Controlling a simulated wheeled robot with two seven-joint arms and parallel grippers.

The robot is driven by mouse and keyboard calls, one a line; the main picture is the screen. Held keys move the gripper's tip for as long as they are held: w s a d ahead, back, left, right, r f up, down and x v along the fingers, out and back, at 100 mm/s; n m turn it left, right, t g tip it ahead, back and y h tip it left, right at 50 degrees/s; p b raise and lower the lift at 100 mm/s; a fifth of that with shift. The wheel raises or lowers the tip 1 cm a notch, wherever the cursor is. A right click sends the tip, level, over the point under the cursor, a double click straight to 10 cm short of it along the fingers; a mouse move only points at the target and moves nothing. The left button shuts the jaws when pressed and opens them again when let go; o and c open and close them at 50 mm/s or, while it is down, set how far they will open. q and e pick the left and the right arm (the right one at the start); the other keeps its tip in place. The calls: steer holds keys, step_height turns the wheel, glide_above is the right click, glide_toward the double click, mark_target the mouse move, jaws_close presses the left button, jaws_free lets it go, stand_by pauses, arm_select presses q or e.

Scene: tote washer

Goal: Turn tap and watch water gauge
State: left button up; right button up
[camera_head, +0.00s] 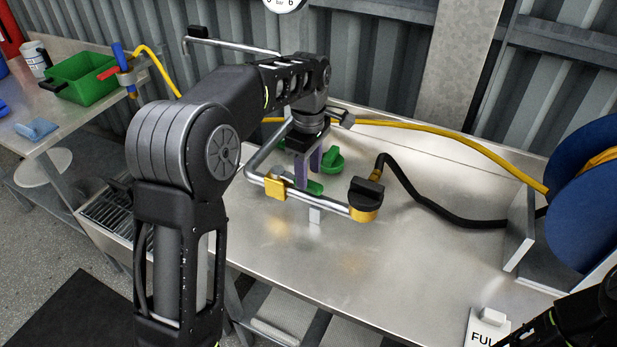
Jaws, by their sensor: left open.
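My left gripper (309,168) reaches over the steel bench and points down, its two purple fingers a little apart. A green tap handle (333,160) shows just right of the fingers. Another green piece (314,187) shows just below the fingertips, on the metal pipe (325,203); whether they touch it I cannot tell. The pipe ends at a black and yellow fitting (366,197). A round white gauge (285,4) marked "bar" is cut off at the top edge, and its needle is not readable. My right gripper is out of view.
A black hose (425,203) and a yellow hose (450,142) run right towards a blue reel (588,190). A "FULL" sign (487,330) stands at the bench front. A green bin (82,78) is on the left table. The bench's middle front is clear.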

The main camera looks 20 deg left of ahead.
arm_select(q)
steer(key=shift+r, duration=2.6)
